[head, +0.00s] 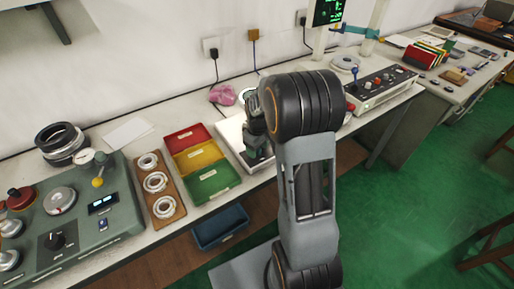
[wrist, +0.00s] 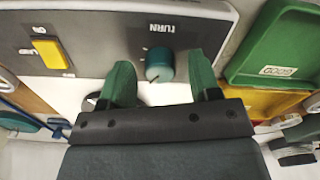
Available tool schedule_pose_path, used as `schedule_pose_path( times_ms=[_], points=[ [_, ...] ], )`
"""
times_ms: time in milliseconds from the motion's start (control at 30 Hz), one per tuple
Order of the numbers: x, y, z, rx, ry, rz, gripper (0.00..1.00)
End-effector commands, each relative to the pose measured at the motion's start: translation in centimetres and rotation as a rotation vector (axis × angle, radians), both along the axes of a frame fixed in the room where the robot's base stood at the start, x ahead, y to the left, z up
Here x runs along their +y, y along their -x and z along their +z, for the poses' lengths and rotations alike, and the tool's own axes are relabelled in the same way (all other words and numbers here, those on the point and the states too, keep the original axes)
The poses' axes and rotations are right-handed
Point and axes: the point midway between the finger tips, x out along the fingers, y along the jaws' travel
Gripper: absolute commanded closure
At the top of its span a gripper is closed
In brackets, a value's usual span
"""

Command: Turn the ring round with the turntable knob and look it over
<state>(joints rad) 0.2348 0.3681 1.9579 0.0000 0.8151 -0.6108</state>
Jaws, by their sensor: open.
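The teal turntable knob (wrist: 160,65) stands on a grey panel marked TURN in the wrist view. My gripper (wrist: 161,70) is open, with one green finger on each side of the knob and a visible gap on both sides. I cannot tell whether the fingertips are down at the knob's height. In the head view my gripper (head: 258,150) is over the pale box (head: 229,132), and my arm hides the knob and much of the box. A ring on the turntable cannot be made out clearly.
A yellow ON switch (wrist: 48,52) is on the same panel. Left of the box are red (head: 186,138), yellow (head: 200,157) and green (head: 214,185) trays, then a wooden board (head: 165,222) with white rings. A control box (head: 380,88) stands to the right.

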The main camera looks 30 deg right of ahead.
Motion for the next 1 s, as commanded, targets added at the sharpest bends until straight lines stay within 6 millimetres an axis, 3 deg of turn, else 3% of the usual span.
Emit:
schedule_pose_path(
  times_ms=[67, 567, 1000],
  points=[
    [0.00, 0.00, 0.01, 0.000, 0.000, 0.000, 0.45],
    [0.01, 0.00, 0.04, 0.000, 0.000, 0.000, 0.93],
    [0.07, -0.01, 0.04, 0.000, -0.001, -0.150, 0.93]
  ],
)
